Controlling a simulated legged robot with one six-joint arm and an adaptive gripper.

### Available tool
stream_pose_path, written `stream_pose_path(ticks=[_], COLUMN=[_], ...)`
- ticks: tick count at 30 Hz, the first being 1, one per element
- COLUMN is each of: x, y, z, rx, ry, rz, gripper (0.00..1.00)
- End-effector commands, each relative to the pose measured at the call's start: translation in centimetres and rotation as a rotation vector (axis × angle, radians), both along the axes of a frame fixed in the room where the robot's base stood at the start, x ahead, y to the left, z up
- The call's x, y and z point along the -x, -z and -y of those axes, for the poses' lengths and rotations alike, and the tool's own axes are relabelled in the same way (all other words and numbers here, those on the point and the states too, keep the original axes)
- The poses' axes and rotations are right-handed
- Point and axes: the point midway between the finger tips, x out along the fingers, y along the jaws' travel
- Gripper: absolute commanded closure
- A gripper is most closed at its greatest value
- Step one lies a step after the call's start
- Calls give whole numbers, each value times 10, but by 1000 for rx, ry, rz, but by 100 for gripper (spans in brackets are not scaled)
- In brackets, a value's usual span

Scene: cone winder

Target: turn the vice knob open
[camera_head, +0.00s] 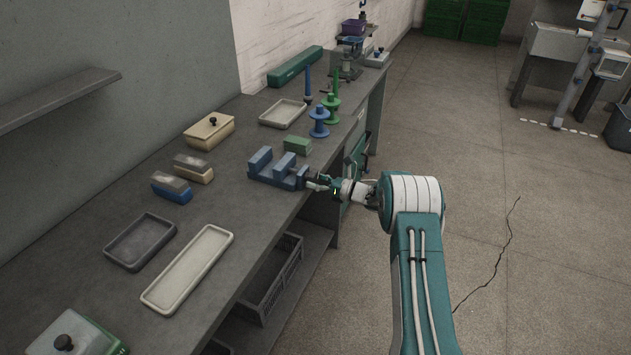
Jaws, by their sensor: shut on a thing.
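The blue vice (276,170) sits near the front edge of the grey workbench, with a gap between its two upright jaws. My gripper (316,180) reaches in from the right at the vice's right end. It is shut on the vice knob, which is small and mostly hidden by the fingers at this distance. The knob's turn angle cannot be made out.
A green block (297,145) and a blue spool (319,122) stand just behind the vice. A cream tray (188,268) and a dark tray (140,242) lie at the near left. Open floor (500,230) lies to the right of the workbench (120,200).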

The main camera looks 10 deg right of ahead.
Motion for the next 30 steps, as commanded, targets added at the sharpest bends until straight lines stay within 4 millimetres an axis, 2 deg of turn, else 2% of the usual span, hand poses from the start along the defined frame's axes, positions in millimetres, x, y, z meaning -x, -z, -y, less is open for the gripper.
stream_pose_path(ticks=[1,12,28,29,30], x=[2,2,1,1,1], y=[8,8,7,7,7], z=[-1,0,0,0,0], rx=[22,108,121,121,120], ry=[0,0,1,1,1], rz=[10,130,147,147,148], gripper=[65,65,65,8,0])
